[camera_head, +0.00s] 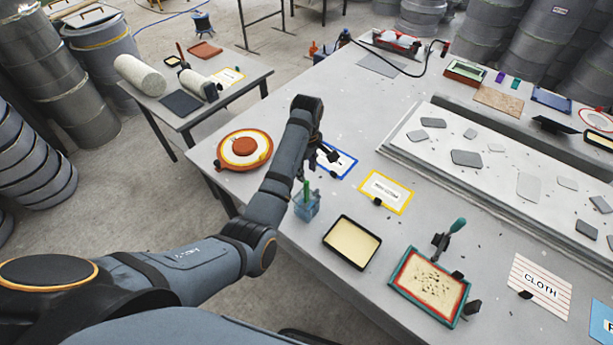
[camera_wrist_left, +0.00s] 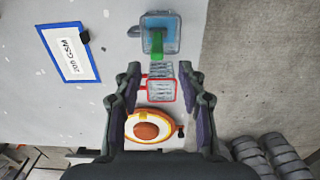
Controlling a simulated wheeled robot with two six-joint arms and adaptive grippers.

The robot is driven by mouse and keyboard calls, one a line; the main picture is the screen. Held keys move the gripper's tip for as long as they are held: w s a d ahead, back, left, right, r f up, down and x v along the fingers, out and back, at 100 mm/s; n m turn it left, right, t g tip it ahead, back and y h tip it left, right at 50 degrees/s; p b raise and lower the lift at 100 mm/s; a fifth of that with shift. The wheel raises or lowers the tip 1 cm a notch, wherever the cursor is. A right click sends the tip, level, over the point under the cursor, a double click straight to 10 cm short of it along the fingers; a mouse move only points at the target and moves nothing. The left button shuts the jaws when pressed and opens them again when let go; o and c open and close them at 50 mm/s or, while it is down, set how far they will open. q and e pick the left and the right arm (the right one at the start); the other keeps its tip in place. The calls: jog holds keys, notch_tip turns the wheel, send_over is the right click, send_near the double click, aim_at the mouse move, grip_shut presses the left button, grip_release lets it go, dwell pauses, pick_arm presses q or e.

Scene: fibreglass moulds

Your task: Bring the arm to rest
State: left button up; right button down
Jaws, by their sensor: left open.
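My left arm reaches in from the left over the front table (camera_head: 345,100). Its gripper (camera_head: 316,160) points down near the table's left edge, partly hidden by my wrist in the head view. In the left wrist view the gripper (camera_wrist_left: 160,75) has its fingers spread apart with no object held. Below, between the fingers, shows a red-framed item with a wiry grey part (camera_wrist_left: 160,90). A blue clear cup (camera_head: 307,207) with a green handle stands close by; it also shows in the left wrist view (camera_wrist_left: 168,22). My right gripper is not in view.
An orange-rimmed round pot (camera_head: 244,148) stands at the table's left edge. A blue-bordered card (camera_head: 343,163), a yellow-bordered card (camera_head: 387,192), a black cream-filled tray (camera_head: 352,241) and a red-green tray (camera_head: 430,287) lie nearby. A long pale mould (camera_head: 480,180) fills the right.

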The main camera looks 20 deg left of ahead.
pick_arm(q)
jog(key=shift+s, duration=0.1)
jog(key=s+a+f+m+t, duration=0.1)
jog(key=s+a+f+m, duration=0.25)
jog(key=s, duration=0.25)
jog(key=s+a+f+m+t, duration=0.1)
jog(key=s+a+f+m, duration=0.25)
jog(key=s, duration=0.35)
jog(key=s+a+r+m+t+y, duration=0.1)
jog(key=s+r+m, duration=0.25)
jog(key=s, duration=0.25)
jog(key=s+a+r+m+t, duration=0.1)
jog(key=s+r+m, duration=0.1)
jog(key=s+m, duration=0.35)
jog(key=s+a+f+n+g+b, duration=0.15)
jog(key=f+b, duration=0.25)
jog(key=f, duration=1.4)
jog(key=s+a+f+b, duration=0.1)
jog(key=s+f+b, duration=0.25)
jog(key=f, duration=1.45)
jog(key=s+f+g+b, duration=0.1)
jog(key=s+f+b, duration=0.4)
jog(key=s+f, duration=1.2)
notch_tip(320, 180, down, 3)
jog(key=shift+a+r+b, duration=0.1)
jog(key=shift+a+b, duration=0.2)
jog(key=shift+a, duration=0.15)
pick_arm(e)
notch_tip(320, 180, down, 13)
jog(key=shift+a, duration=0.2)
